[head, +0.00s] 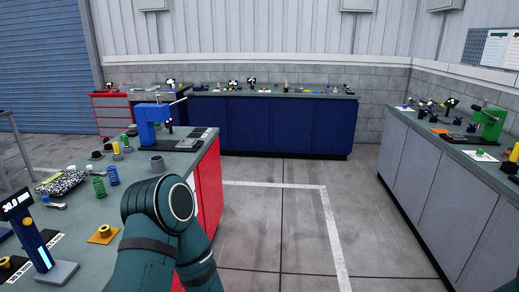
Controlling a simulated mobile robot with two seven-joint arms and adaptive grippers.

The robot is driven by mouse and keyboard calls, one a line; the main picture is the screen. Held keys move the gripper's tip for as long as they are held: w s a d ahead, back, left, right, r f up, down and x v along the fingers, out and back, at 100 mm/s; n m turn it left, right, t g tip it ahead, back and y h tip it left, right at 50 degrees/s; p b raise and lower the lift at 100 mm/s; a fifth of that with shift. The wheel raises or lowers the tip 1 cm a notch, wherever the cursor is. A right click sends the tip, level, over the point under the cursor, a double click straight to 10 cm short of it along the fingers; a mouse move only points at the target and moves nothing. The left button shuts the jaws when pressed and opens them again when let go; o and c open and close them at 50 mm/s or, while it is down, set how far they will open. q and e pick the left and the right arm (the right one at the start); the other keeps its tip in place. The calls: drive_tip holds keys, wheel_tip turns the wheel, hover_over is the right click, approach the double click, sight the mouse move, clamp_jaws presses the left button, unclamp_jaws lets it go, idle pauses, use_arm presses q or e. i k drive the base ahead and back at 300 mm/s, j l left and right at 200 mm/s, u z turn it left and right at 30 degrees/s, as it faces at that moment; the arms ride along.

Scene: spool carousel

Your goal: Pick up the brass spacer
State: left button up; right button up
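I cannot tell for sure which thing is the brass spacer. A small brass-coloured piece (104,230) stands on a flat orange square plate on the near left bench (85,262). Another small gold-coloured piece (5,262) is at the picture's left edge, on a dark plate. A teal arm of mine rises from the bottom of the head view and hides part of the bench's right side. Neither of my grippers shows.
A blue bench (270,125) stands behind, a grey bench (440,190) at right. The floor between is clear.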

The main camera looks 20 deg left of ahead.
sight(105, 231)
drive_tip(key=i+u, duration=0.3)
drive_tip(key=u, duration=0.15)
drive_tip(key=i+u, duration=0.25)
drive_tip(key=u, duration=0.15)
drive_tip(key=i+l+u, duration=0.2)
drive_tip(key=u, duration=0.25)
drive_tip(key=i, duration=0.05)
